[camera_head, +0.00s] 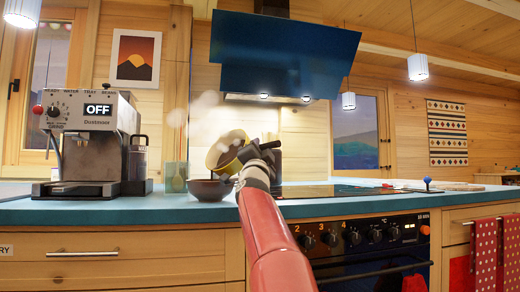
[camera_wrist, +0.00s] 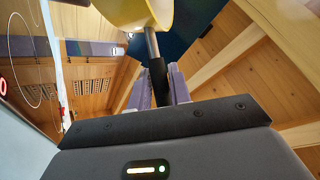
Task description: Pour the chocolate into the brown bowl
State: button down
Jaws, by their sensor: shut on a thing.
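A yellow saucepan (camera_head: 222,152) is held tilted above the blue counter, its mouth toward the left, with dark brown inside it. Its underside and handle show in the wrist view (camera_wrist: 134,12). My gripper (camera_head: 260,152) is shut on the pan's dark handle; in the wrist view the two fingers (camera_wrist: 158,88) stand on either side of it. The brown bowl (camera_head: 209,190) stands upright on the counter, just below and left of the pan. A dark streak of chocolate (camera_head: 212,174) seems to hang between pan lip and bowl. The inside of the bowl is mostly hidden.
A coffee machine (camera_head: 90,140) reading OFF stands left of the bowl. A dark pot (camera_head: 272,166) is behind my gripper by the hob (camera_head: 340,191). Pale steam (camera_head: 203,112) rises above the pan. The hood (camera_head: 285,55) hangs overhead.

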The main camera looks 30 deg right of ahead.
jog(key=shift+n+t, duration=0.3)
jog(key=r+p, duration=0.1)
jog(key=p, duration=0.1)
jog(key=a+r+p, duration=0.1)
jog(key=r+p, duration=0.1)
jog(key=s+a+r+p, duration=0.1)
jog(key=p, duration=0.2)
jog(key=shift+a+r, duration=0.15)
jog(key=shift+r, duration=0.15)
jog(key=shift+f, duration=0.1)
dwell(0.4)
notch_tip(320, 180, up, 6)
jog(key=p, duration=0.5)
